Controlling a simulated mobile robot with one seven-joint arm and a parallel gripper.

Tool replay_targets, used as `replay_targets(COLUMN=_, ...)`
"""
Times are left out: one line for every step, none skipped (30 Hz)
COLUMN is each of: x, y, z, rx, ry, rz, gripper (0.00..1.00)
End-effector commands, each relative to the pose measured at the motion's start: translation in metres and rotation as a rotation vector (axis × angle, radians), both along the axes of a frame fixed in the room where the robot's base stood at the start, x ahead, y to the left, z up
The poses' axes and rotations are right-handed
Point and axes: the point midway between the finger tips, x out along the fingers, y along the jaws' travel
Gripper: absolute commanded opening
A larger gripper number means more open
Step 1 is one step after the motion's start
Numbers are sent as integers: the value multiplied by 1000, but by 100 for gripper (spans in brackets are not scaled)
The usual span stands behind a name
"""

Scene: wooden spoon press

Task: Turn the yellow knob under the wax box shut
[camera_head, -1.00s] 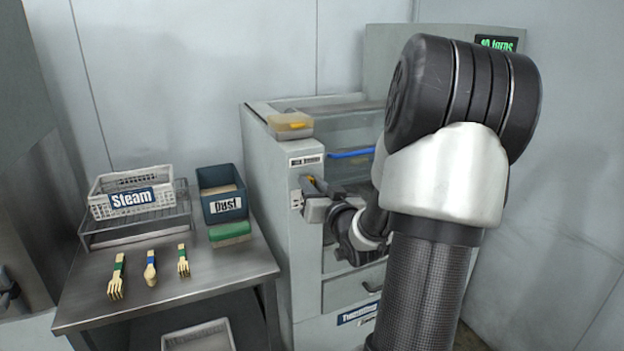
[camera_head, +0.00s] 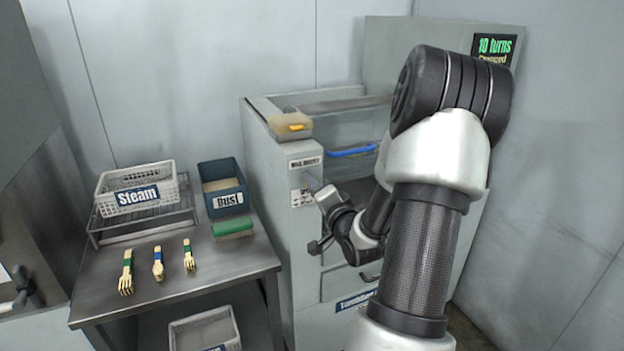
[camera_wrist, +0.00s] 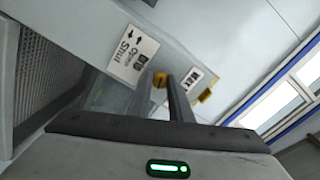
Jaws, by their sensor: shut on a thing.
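The yellow knob (camera_wrist: 158,79) shows in the wrist view on the machine's grey face, beside a label (camera_wrist: 134,54) reading Open and Shut with arrows. My gripper (camera_wrist: 170,80) is shut on the knob; one dark finger lies along its right side. In the head view my gripper (camera_head: 316,186) is at the machine's front, below the wax label (camera_head: 305,162), and hides the knob. The wax box (camera_head: 290,126), tan with a yellow tab, sits on top of the machine's left column above it.
A steel table (camera_head: 205,285) at left holds a Steam basket (camera_head: 170,180), a blue Dust bin (camera_head: 209,172), a green-and-tan block (camera_head: 233,228) and wooden utensils. A blue handle (camera_head: 352,152) is right of the knob. A display (camera_head: 493,46) reads 10 turns.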

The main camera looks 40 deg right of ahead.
Motion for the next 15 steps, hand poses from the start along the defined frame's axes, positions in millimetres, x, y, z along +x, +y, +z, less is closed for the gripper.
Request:
replay_targets(x=0, y=-1, z=4, rx=37, ry=-10, rz=-2, gripper=0)
replay_targets(x=0, y=-1, z=4, rx=59, ry=-17, rz=-2, gripper=0)
replay_targets(x=0, y=-1, z=4, rx=87, ry=-24, rz=-2, gripper=0)
replay_targets(x=0, y=-1, z=3, rx=106, ry=-28, rz=-2, gripper=0)
replay_targets(x=0, y=-1, z=3, rx=126, ry=-34, rz=-2, gripper=0)
replay_targets(x=0, y=-1, z=3, rx=148, ry=-40, rz=-1, gripper=0)
replay_targets(x=1, y=-1, z=3, rx=164, ry=-44, rz=-1, gripper=0)
replay_targets(x=1, y=-1, z=3, rx=179, ry=-47, rz=-1, gripper=0)
replay_targets(x=1, y=-1, z=3, rx=199, ry=-51, rz=-1, gripper=0)
replay_targets(x=1, y=-1, z=3, rx=211, ry=-55, rz=-1, gripper=0)
replay_targets(x=1, y=-1, z=3, rx=222, ry=-57, rz=-1, gripper=0)
replay_targets(x=1, y=-1, z=2, rx=236, ry=-60, rz=-1, gripper=0)
replay_targets(x=1, y=-1, z=2, rx=245, ry=-64, rz=-1, gripper=0)
replay_targets(x=1, y=-1, z=2, rx=253, ry=-65, rz=0, gripper=0)
replay_targets(x=1, y=-1, z=2, rx=263, ry=-67, rz=0, gripper=0)
